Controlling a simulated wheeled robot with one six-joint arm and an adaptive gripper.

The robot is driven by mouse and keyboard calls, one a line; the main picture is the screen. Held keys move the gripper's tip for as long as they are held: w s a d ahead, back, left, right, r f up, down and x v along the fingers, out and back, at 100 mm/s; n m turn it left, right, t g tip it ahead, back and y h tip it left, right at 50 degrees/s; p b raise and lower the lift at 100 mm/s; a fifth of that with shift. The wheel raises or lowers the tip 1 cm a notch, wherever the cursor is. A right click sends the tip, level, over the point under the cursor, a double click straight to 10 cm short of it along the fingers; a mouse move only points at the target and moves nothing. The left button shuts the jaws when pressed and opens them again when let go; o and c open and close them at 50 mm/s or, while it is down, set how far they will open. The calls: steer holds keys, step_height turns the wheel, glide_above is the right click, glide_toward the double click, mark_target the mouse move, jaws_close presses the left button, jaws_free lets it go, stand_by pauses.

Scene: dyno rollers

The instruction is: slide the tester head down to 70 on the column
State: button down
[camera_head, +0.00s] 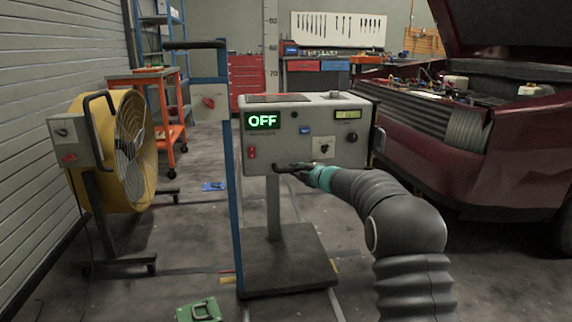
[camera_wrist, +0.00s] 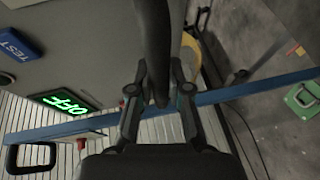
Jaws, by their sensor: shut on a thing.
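The tester head (camera_head: 340,152) is a grey box with a green OFF display, mounted on a pale upright column (camera_head: 271,50) with number marks. A 70 mark on the column shows a little above the head's top edge in the head view. A black handle (camera_head: 284,169) sticks out low on the head's front. My gripper (camera_head: 301,170) is shut on this handle. In the wrist view the dark handle bar (camera_wrist: 154,45) runs between my fingers (camera_wrist: 160,98), with the head's grey face behind at the upper left. The column behind the head is hidden.
A blue post (camera_head: 233,200) stands left of the head on a dark base plate (camera_head: 285,262). A yellow fan (camera_head: 118,145) stands at the left and a dark red car (camera_head: 470,160) at the right. A green case (camera_head: 199,310) lies on the floor.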

steer(key=shift+d+f, duration=0.1)
steer(key=shift+f, duration=0.5)
steer(key=c, duration=1.1)
jaws_free()
steer(key=shift+r, duration=0.1)
steer(key=shift+s, duration=0.1)
steer(key=v, duration=1.1)
steer(key=shift+s+d, duration=0.2)
steer(key=shift+s, duration=0.15)
